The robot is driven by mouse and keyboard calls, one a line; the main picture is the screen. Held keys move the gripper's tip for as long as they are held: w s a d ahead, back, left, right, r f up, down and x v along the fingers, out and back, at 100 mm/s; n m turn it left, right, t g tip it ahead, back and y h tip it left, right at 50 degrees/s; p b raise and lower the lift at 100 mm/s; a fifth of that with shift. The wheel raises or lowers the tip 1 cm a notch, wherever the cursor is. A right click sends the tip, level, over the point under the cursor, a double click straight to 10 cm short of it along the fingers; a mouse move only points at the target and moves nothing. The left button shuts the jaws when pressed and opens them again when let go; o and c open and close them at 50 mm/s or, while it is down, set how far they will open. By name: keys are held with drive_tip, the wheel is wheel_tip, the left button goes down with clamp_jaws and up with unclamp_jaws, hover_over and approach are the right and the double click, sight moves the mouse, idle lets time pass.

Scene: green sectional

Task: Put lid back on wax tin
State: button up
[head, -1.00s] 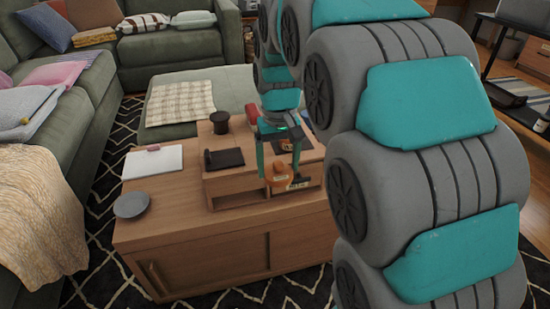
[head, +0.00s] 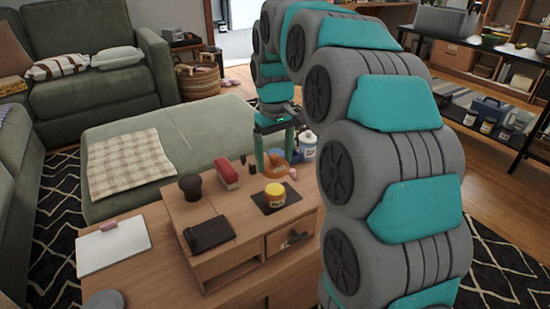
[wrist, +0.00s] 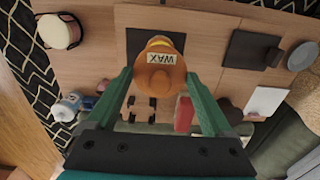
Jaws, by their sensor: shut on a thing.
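The wax tin (head: 274,197) is a yellow jar standing upright on a black mat (head: 291,191) on the raised wooden organizer. My gripper (head: 275,165) is shut on an orange-brown lid (head: 271,161), held above the organizer and apart from the tin. In the wrist view the lid (wrist: 160,80) sits between the two green fingers and bears a cream label reading "WAX". A yellow strip of the tin (wrist: 165,42) shows past the lid there, with the black mat (wrist: 135,42) around it; the lid hides most of the tin.
A red block-like item (head: 228,174), a dark cup (head: 190,187) and a black case (head: 209,234) stand on the organizer. A blue-white bottle (head: 307,146) is behind my gripper. A drawer (head: 290,238) is in the organizer's front. A white notebook (head: 112,246) lies at left.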

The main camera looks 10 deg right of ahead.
drive_tip(key=shift+f+b, duration=1)
drive_tip(key=shift+f, duration=1.95)
drive_tip(key=shift+f, duration=0.15)
drive_tip(key=o, duration=1.1)
drive_tip(key=shift+c, duration=0.2)
drive_tip(key=shift+r+p, duration=1.45)
drive_tip(key=shift+r, duration=2.05)
clamp_jaws()
